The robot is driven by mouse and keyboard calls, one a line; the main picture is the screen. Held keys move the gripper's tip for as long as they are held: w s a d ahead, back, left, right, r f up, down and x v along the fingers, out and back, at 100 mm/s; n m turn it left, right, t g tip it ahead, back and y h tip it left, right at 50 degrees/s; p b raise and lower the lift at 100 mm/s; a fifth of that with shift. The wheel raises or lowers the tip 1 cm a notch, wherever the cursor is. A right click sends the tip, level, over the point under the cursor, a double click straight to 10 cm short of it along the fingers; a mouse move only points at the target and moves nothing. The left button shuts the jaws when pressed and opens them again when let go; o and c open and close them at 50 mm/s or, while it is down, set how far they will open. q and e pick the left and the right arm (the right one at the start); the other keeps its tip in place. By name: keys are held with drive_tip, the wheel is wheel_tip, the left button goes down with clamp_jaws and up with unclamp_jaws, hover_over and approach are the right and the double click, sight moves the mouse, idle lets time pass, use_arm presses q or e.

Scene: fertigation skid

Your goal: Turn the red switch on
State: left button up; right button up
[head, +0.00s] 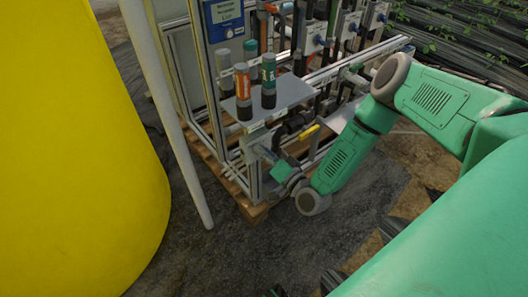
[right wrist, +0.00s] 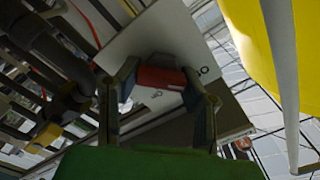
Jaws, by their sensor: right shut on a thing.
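The red switch (right wrist: 160,78) shows in the right wrist view as a red handle on a pale plate (right wrist: 160,35), with small dark marks on the plate beside it. My right gripper (right wrist: 164,84) has one finger on each side of the handle and is shut on it. In the head view my right gripper (head: 266,155) is at the front lower corner of the skid frame, against a small grey panel (head: 256,138). The switch itself is hidden there. I cannot tell from the marks which position it is in. My left gripper is not in view.
A grey shelf (head: 285,92) with capped bottles (head: 268,82) sits just above my right gripper. A pale pole (head: 165,100) and a large yellow tank (head: 75,150) stand to the left. Pipes and a yellow handle (head: 309,132) are close on the right.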

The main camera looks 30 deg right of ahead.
drive_tip(key=m, duration=0.1)
drive_tip(key=m+b, duration=0.1)
drive_tip(key=m, duration=0.1)
drive_tip(key=shift+d+f, duration=0.1)
drive_tip(key=shift+f, duration=0.15)
drive_tip(key=m+b, duration=0.1)
drive_tip(key=m, duration=0.1)
drive_tip(key=m+b, duration=0.1)
drive_tip(key=m, duration=0.1)
drive_tip(key=m+b, duration=0.1)
drive_tip(key=m, duration=0.1)
drive_tip(key=shift+s+d+f, duration=0.1)
drive_tip(key=shift+f, duration=0.15)
drive_tip(key=m+b, duration=0.3)
drive_tip(key=m, duration=0.1)
drive_tip(key=shift+f+m, duration=0.1)
drive_tip(key=shift+m, duration=0.3)
drive_tip(key=shift+s+f+m+b, duration=0.1)
drive_tip(key=shift+m+b, duration=0.3)
drive_tip(key=shift+m, duration=1.1)
drive_tip(key=o, duration=1.2)
drive_tip(key=shift+m, duration=0.3)
